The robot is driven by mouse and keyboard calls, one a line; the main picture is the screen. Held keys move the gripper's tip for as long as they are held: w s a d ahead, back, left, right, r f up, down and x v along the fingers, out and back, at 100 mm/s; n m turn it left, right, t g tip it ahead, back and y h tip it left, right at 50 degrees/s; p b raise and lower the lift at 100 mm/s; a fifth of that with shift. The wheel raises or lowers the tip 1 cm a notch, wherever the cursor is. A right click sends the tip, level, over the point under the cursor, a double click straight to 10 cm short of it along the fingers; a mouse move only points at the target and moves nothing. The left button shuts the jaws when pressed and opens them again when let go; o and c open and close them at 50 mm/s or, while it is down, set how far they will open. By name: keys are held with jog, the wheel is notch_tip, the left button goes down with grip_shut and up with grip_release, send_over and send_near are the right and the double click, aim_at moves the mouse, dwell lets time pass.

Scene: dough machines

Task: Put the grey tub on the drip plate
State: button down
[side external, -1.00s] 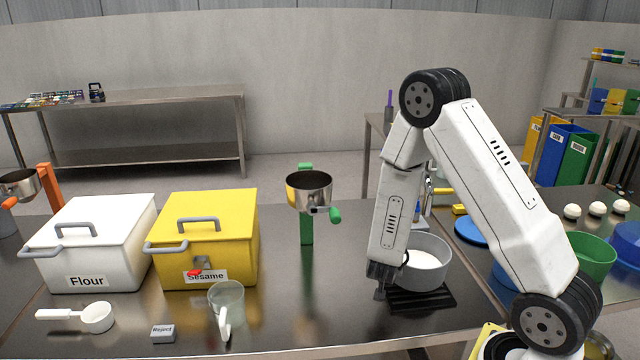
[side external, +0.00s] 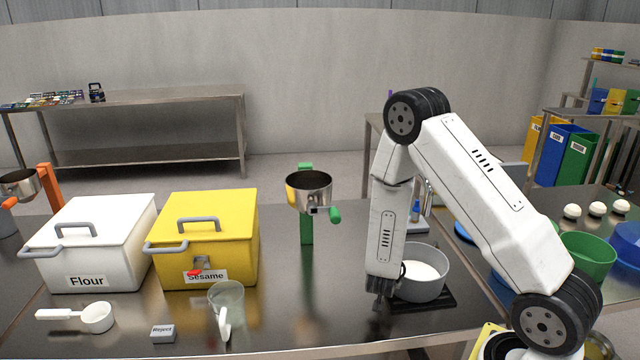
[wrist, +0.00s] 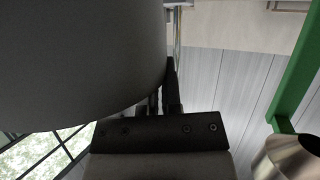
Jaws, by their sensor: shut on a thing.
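The grey tub (side external: 424,286), with white contents, is upright over the black drip plate (side external: 447,303) in the side external view. Its base covers most of the plate, and only parts of the plate's edge show. I cannot tell whether the base touches the plate. My gripper (side external: 379,298) is at the tub's left side, pointing down. In the wrist view the tub's wall (wrist: 75,60) fills the upper left, and my gripper (wrist: 165,85) is shut on its edge; the exact grip is partly hidden.
A green stand with a metal cup (side external: 310,190) stands left of my arm. The yellow Sesame box (side external: 205,235), white Flour box (side external: 95,240), clear jug (side external: 227,300) and white scoop (side external: 97,317) are farther left. A green bowl (side external: 588,255) is to the right. The counter between jug and gripper is clear.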

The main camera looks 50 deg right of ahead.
jog(key=shift+f, duration=0.1)
jog(key=c, duration=0.8)
grip_release()
jog(key=shift+v, duration=6.05)
jog(key=shift+w, duration=0.15)
